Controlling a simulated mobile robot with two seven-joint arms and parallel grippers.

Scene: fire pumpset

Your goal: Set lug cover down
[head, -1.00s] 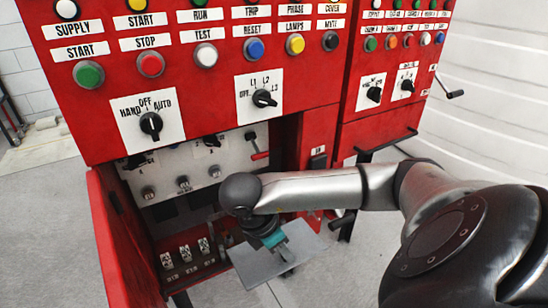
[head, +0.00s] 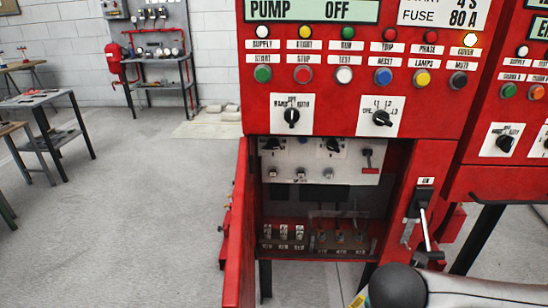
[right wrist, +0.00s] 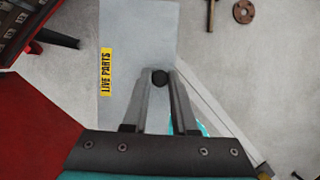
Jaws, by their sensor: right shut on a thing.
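The lug cover (right wrist: 140,50) is a flat grey plate with a yellow LIVE PARTS label and a small dark knob, seen in the right wrist view. My right gripper (right wrist: 160,82) is shut on the knob, and the plate extends beyond its fingertips. In the head view my right arm comes in at the bottom right. The right gripper is out of that frame, with only a bit of yellow showing beside the arm. My left gripper is not in view.
The red pump cabinet (head: 400,170) stands ahead, its lower door (head: 238,240) swung open and terminals (head: 285,232) exposed inside. A table (head: 30,98) and a wall bench (head: 160,60) stand to the left. A round brown part (right wrist: 243,11) lies on the grey surface beyond the cover.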

